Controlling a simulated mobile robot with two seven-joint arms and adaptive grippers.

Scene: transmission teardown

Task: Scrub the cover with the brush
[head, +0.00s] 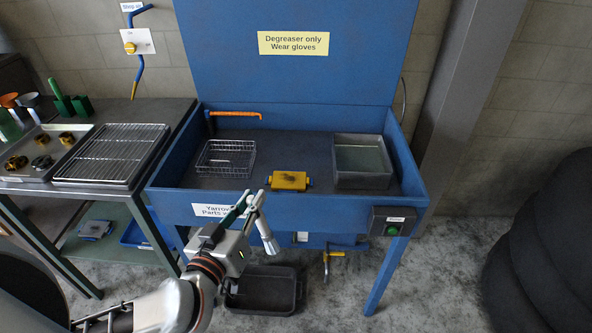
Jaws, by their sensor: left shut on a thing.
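The yellow cover (289,180) lies flat on the dark floor of the blue wash basin, near its front middle. It has a dark smudge on top, and small blue pieces show at its left and right sides. My left gripper (252,203) is in front of the basin's front wall, below and left of the cover and apart from it. It is shut on what looks like the brush (266,236), whose pale grey cylindrical part hangs to the right of the fingers. The bristles cannot be made out. My right gripper is not in view.
A wire basket (226,158) stands left in the basin, a grey tray (361,166) right. An orange spout (235,114) is at the back left. The basin's front wall (330,207) stands between gripper and cover. A bench with a wire rack (112,154) is left.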

